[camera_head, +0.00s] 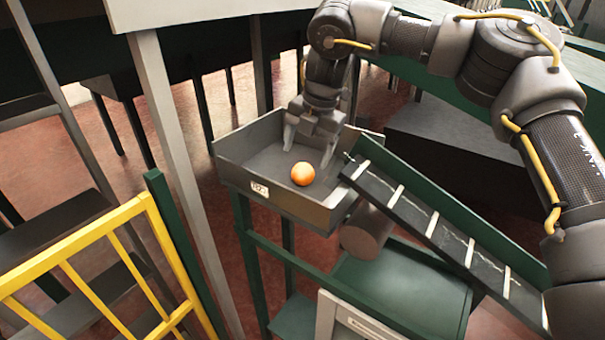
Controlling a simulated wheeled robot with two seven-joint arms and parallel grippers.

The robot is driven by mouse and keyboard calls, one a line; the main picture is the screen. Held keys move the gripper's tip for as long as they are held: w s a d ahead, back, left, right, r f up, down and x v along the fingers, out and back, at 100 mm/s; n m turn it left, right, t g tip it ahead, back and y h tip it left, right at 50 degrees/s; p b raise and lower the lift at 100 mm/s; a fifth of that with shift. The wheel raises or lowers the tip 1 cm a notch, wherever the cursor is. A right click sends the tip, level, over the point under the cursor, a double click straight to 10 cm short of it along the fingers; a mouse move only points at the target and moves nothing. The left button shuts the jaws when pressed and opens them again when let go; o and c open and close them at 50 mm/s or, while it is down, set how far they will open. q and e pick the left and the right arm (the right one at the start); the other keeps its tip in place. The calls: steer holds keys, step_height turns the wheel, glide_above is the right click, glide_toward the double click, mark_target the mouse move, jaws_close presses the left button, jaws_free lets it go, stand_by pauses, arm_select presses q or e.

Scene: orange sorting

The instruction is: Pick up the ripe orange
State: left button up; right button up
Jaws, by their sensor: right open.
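One orange (303,173) lies in the grey metal tray (232,174), near its front wall. My right gripper (307,152) reaches down into the tray from above, just behind the orange. Its two fingers are spread apart, with nothing visible between them. The orange sits in front of the fingers and looks free of them, though exact contact is hard to tell. My left gripper is not in view.
A slatted conveyor (436,232) slopes from the tray's right side down to the lower right. A yellow railing (75,262) and a grey post (170,130) stand at the left. A dark green machine body (405,300) is below the conveyor.

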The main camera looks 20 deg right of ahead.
mark_target(305, 166)
steer(key=shift+f, duration=0.25)
steer(key=shift+s+f, duration=0.15)
steer(key=shift+f, duration=0.15)
steer(key=p+x, duration=0.1)
steer(key=x, duration=0.3)
steer(key=shift+f, duration=0.3)
steer(key=c, duration=1.1)
steer(key=shift+r, duration=0.1)
